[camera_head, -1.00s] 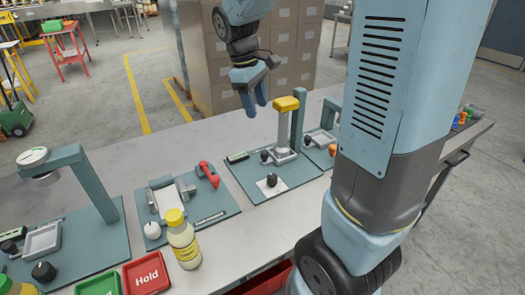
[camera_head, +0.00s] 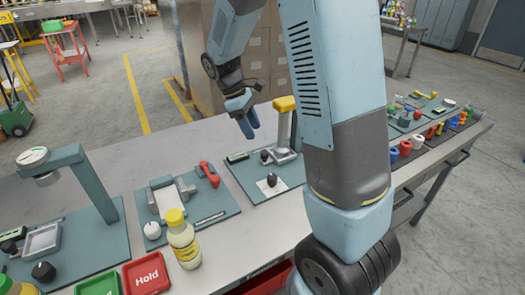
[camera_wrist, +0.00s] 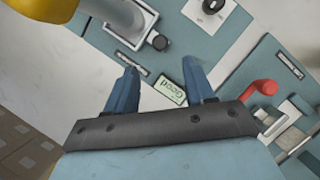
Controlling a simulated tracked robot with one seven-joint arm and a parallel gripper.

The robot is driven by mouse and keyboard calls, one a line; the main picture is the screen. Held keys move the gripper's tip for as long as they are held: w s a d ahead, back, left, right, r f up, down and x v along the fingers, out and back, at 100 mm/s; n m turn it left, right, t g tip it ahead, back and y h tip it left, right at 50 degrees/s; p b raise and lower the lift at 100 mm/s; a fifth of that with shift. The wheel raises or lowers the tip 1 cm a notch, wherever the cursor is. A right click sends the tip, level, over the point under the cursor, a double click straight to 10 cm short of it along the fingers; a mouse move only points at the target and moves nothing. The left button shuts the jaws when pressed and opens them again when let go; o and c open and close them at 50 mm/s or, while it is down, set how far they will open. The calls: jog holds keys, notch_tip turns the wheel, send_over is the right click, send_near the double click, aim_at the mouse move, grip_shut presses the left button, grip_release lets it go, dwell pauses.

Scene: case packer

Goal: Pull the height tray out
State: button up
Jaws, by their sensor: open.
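My gripper (camera_head: 247,128) is open and empty, pointing down above the back of the station with the yellow-topped press (camera_head: 284,104). In the wrist view my gripper (camera_wrist: 160,78) has its fingers apart, with a small display reading "Good" (camera_wrist: 170,92) seen between them. A shallow grey tray (camera_head: 43,240) sits on the far-left teal station, near the dial gauge (camera_head: 33,157) on its arm. I cannot tell for sure that it is the height tray. The far-right stations' near part is hidden behind my arm.
A clamp station with a red handle (camera_head: 209,174) lies between the gauge and the press. A yellow-capped bottle (camera_head: 183,240) stands in front, beside a red Hold bin (camera_head: 146,272) and a green bin (camera_head: 99,285). Stacked cartons (camera_head: 272,60) stand behind the table.

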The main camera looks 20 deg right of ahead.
aim_at(264, 152)
jog(key=x, duration=0.9)
jog(key=shift+f, duration=0.3)
grip_shut()
dwell(0.3)
